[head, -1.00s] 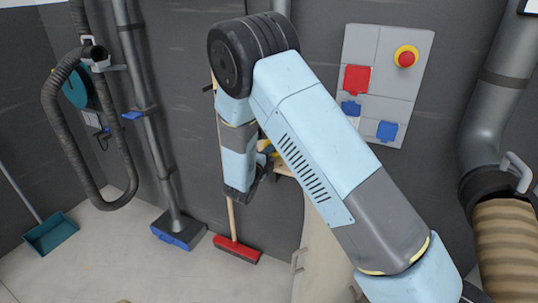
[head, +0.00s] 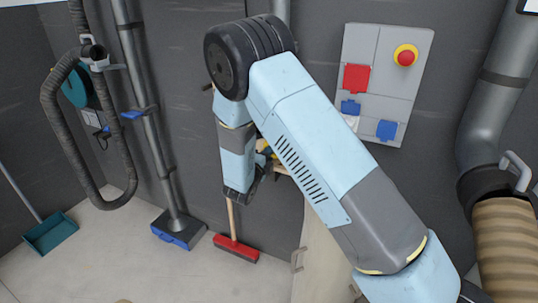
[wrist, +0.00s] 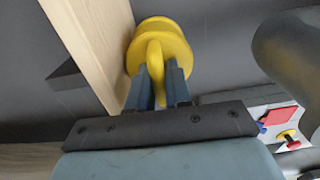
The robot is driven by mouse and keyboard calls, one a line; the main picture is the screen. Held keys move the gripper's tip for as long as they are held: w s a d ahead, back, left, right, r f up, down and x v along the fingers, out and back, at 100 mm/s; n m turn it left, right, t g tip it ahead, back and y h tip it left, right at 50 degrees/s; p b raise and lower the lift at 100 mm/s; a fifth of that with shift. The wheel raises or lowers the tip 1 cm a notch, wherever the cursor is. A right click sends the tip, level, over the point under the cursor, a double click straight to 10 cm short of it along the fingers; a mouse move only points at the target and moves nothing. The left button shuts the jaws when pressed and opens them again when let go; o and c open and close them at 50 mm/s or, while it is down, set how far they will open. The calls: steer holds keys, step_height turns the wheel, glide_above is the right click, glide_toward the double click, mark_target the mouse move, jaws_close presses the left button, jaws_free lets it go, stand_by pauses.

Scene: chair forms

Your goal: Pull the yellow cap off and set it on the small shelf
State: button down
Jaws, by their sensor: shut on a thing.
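The yellow cap (wrist: 158,45) is round, with a loop-like tab pointing toward my gripper. My gripper (wrist: 160,85) is shut on that tab, with a dark finger on each side. In the wrist view the cap is just right of a pale wooden piece (wrist: 85,40); I cannot tell whether they touch or whether the cap is still seated on anything. In the head view my gripper is mostly hidden by my arm, and only a bit of yellow (head: 265,147) shows. A small wooden edge (head: 280,168), perhaps the shelf, shows behind my arm.
A grey wall panel (head: 363,45) with a red button, a red socket and blue sockets is right of my arm. A red broom (head: 236,248) leans on the dark wall. A pale panel with a handle (head: 297,260) stands below. Ducts flank both sides.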

steer(key=c, duration=0.8)
jaws_free()
steer(key=shift+c, duration=0.2)
steer(key=v, duration=1.2)
stand_by(1.7)
